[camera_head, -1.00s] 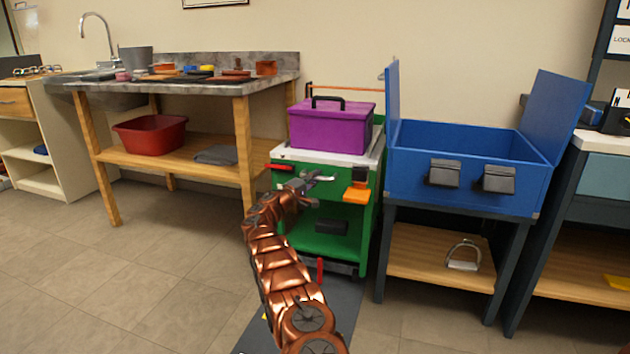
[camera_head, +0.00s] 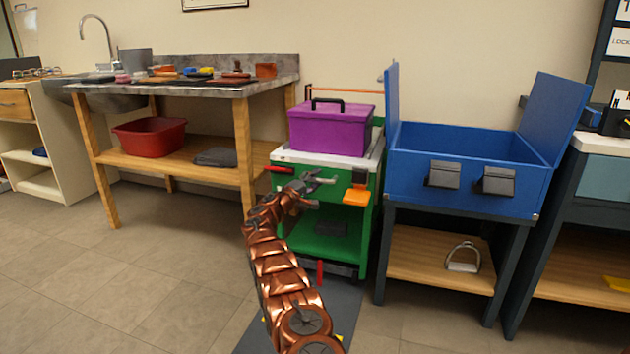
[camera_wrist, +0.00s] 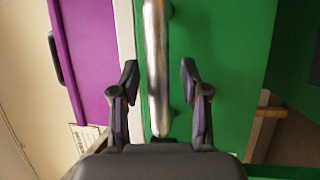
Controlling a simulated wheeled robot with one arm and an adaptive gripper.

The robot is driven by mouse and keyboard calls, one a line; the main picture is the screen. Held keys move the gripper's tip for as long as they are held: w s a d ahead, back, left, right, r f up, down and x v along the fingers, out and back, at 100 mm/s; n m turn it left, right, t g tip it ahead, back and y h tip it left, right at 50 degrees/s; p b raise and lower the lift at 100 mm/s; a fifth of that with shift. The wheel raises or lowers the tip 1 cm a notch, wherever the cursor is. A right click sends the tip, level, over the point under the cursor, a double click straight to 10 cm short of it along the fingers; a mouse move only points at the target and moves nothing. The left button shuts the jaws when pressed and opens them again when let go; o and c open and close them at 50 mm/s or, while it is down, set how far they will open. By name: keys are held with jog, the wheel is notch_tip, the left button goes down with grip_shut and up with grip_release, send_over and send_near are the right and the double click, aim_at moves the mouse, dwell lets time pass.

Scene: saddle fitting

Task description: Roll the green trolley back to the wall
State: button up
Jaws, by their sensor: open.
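The green trolley (camera_head: 348,236) stands between the wooden sink bench and the blue box's stand, with its back close to the wall. A purple toolbox (camera_head: 331,130) with a black handle sits on its pale top. My gripper (camera_head: 326,181) is at the trolley's upper front. In the wrist view my gripper (camera_wrist: 157,85) is open, with one finger on each side of a metal bar handle (camera_wrist: 156,60) on the green front (camera_wrist: 225,55). The handle lies between the fingers with gaps on both sides. The purple toolbox (camera_wrist: 88,60) shows at left.
A blue open box (camera_head: 455,165) on a dark stand is close at the trolley's right. The wooden bench (camera_head: 240,160), holding a red basin (camera_head: 149,137), is at its left. A red pedal (camera_head: 320,272) is low at the trolley's front. The floor (camera_head: 150,270) at left is clear.

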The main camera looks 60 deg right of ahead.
jog(key=shift+a, duration=0.1)
jog(key=v, duration=1.1)
jog(key=shift+a, duration=0.4)
dwell(0.6)
jog(key=s+a+r+m+g+y+p, duration=0.1)
jog(key=s+a+r+y+p, duration=0.1)
jog(key=s+a+r+p, duration=0.55)
jog(key=s+a+r+g+y+p, duration=0.1)
jog(key=s+a+r+y+p, duration=0.3)
jog(key=r, duration=0.7)
jog(key=s+a+r+m+g+p, duration=0.1)
jog(key=s+a+r+g+p, duration=0.2)
jog(key=r+p, duration=0.55)
jog(key=s+a+r+n+t+y+p, duration=0.1)
jog(key=s+a+r+y+p, duration=0.3)
jog(key=a, duration=1.2)
jog(key=s+a+r+n+t+y+p, duration=0.1)
jog(key=s+a+r+y+p, duration=0.4)
jog(key=s+a+p, duration=0.8)
jog(key=s+a+r+n+t+y+p, duration=0.2)
jog(key=s+a+r+p, duration=0.6)
jog(key=a, duration=1)
jog(key=r+t+y, duration=0.1)
jog(key=y, duration=0.1)
jog(key=shift+s+a+t+y, duration=0.3)
jog(key=shift+y, duration=0.1)
